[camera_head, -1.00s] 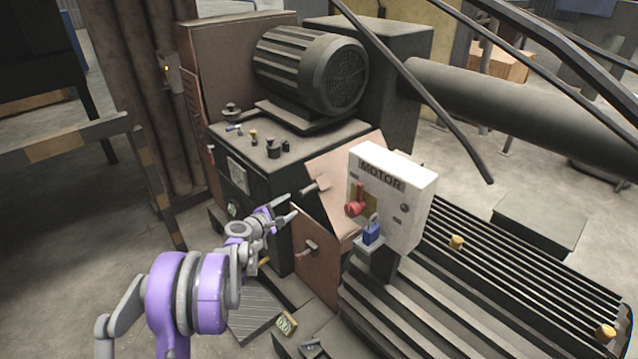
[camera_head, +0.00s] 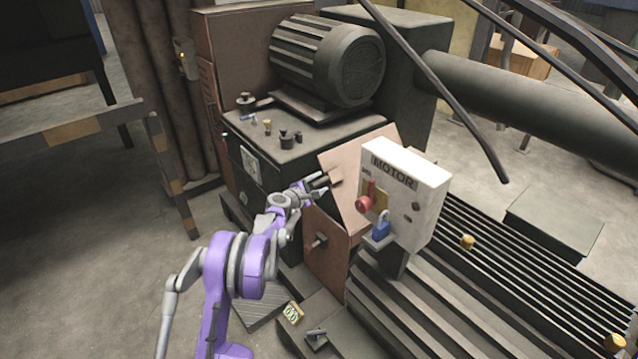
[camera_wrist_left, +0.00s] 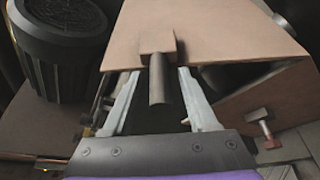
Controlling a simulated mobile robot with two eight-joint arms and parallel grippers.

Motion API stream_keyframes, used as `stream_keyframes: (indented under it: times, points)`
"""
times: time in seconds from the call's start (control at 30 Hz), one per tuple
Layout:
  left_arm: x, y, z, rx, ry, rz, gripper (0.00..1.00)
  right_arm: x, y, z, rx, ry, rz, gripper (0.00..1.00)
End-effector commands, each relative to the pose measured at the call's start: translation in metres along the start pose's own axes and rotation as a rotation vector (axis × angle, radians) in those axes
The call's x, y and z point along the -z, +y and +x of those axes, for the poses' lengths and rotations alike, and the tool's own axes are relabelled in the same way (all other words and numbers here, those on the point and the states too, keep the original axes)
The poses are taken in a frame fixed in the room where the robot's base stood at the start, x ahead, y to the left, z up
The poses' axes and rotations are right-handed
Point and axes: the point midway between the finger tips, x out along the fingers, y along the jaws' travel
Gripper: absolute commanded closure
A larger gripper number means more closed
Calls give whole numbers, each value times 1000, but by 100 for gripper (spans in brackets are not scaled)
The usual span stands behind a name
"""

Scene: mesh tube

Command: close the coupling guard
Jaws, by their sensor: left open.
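The coupling guard (camera_head: 352,165) is a copper-brown hinged panel standing tilted up above a brown box, behind the motor switch box. Its handle (camera_head: 334,178) sticks out toward the left; in the left wrist view the dark bar handle (camera_wrist_left: 162,82) hangs from a brown block on the guard's edge. My left gripper (camera_head: 320,184) is open at this handle. In the left wrist view its two pale fingers (camera_wrist_left: 158,75) lie on either side of the bar, with gaps showing. My right gripper is not in view.
A white MOTOR box (camera_head: 410,185) with a red switch and blue padlock stands just right of the guard. The brown lower box (camera_head: 328,262) carries another handle (camera_head: 318,242). A finned motor (camera_head: 325,60) sits behind. Dark cables hang at upper right.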

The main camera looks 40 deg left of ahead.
Motion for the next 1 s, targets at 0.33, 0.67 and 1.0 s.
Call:
stream_keyframes:
  times: [0.33,0.67,1.0]
  points:
    - [0,0,2,0,0,1,52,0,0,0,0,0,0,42]
    - [0,0,1,0,0,1,100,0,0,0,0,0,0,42]
    - [0,0,1,0,0,1,100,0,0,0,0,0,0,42]
